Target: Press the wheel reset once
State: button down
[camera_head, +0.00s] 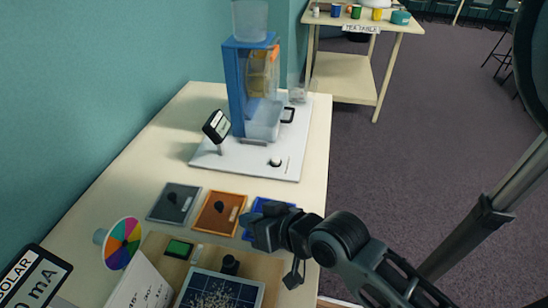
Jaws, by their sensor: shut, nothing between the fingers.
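A blue water-wheel stand (236,85) with an orange wheel (262,72) and clear tanks stands on a white base board (290,168). A small dark round knob or button (275,162) sits at the front of that board; its label is too small to read. A disc with coloured segments (123,243) stands at the near left of the table. My gripper (250,228) is shut and empty, over the near right part of the table, beside the orange card and partly hiding the blue card. It is apart from the white board and its knob.
A dark display (216,126) stands at the board's left. Grey (174,203), orange (220,213) and blue (262,204) cards lie on the table (140,165). A solar panel (222,290) lies nearest.

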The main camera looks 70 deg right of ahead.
jog(key=w+d+r+m+g, duration=0.1)
jog(key=w+d, duration=0.1)
jog(key=d, duration=0.4)
jog(key=w+d+r+m, duration=0.1)
jog(key=w+d+m, duration=0.1)
jog(key=d, duration=0.4)
notch_tip(320, 180, up, 6)
jog(key=m+g, duration=0.1)
send_over(279, 160)
jog(key=shift+r+y, duration=0.1)
jog(key=shift+y, duration=0.3)
notch_tip(279, 160, down, 7)
jog(key=b, duration=0.4)
jog(key=shift+f+b, duration=0.6)
jog(key=shift+f, duration=0.3)
jog(key=shift+f, duration=0.1)
jog(key=shift+f, duration=0.3)
